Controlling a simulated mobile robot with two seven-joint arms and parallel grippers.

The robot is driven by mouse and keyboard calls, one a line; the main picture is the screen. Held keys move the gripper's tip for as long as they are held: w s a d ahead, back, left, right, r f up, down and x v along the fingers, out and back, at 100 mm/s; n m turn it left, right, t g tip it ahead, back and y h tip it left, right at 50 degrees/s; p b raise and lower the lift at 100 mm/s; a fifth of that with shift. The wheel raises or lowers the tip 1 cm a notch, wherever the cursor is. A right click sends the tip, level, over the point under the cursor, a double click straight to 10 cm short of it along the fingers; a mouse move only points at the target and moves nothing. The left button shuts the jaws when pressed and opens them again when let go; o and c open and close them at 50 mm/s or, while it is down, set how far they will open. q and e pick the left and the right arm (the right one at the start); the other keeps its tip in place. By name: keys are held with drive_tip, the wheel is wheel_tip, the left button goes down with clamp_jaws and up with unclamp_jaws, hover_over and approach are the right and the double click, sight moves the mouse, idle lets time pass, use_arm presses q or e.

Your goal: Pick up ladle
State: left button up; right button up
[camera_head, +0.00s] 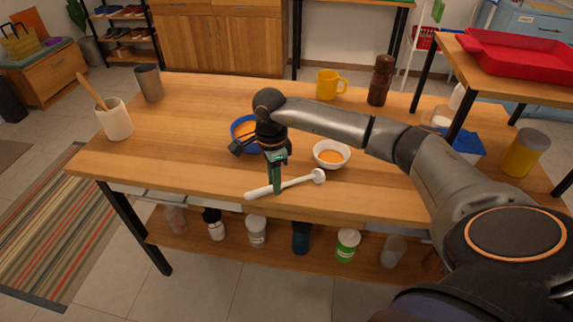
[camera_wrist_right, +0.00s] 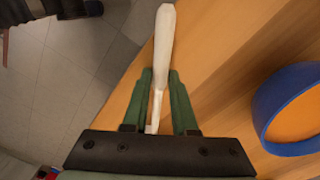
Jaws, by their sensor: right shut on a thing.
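The white ladle (camera_head: 296,184) lies along the front edge of the wooden table, its small round bowl at the right and its handle at the left. My right gripper (camera_head: 276,185) reaches down over it and is shut on its handle. In the right wrist view the ladle handle (camera_wrist_right: 165,50) runs between the two green fingers of the right gripper (camera_wrist_right: 161,100). The ladle's bowl end is hidden in that view. My left gripper is not in view.
A yellow mug (camera_head: 327,84) and a brown bottle (camera_head: 380,80) stand at the back. Several jars sit on the lower shelf (camera_head: 275,246). The table's left middle is clear.

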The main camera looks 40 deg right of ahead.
clamp_jaws()
drive_tip(key=shift+r, duration=0.15)
drive_tip(key=shift+r, duration=0.25)
wheel_tip(320, 180, up, 2)
drive_tip(key=shift+r, duration=0.15)
drive_tip(key=s+a+r, duration=0.7)
drive_tip(key=s+r, duration=0.3)
drive_tip(key=s, duration=0.2)
drive_tip(key=shift+a, duration=0.15)
